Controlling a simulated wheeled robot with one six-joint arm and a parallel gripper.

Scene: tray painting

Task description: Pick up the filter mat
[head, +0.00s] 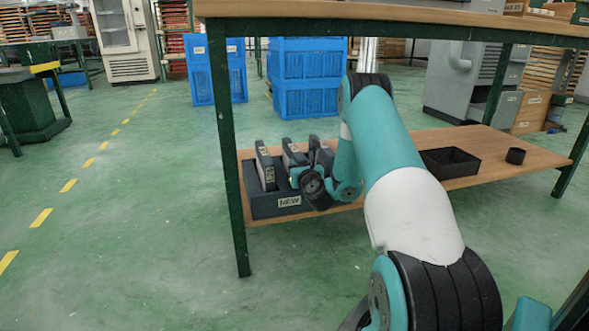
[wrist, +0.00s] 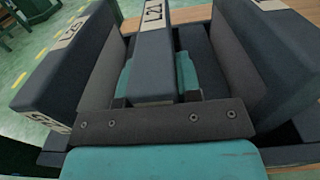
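Dark grey filter mats with white labels stand upright, side by side, in a dark box marked NEW (head: 272,207) on the low wooden shelf. In the wrist view, the middle mat, labelled L21 (wrist: 152,55), stands between the two teal-padded fingers of my gripper (wrist: 154,85). A narrow gap shows beside the right finger, so the gripper looks open around this mat. A left mat (wrist: 70,70) and a right mat (wrist: 272,60) flank it. In the head view my arm hides the fingers and part of the mats.
A table leg (head: 232,170) stands close to the left of the box, and the tabletop (head: 400,15) spans above. Blue crates (head: 308,75) stand behind.

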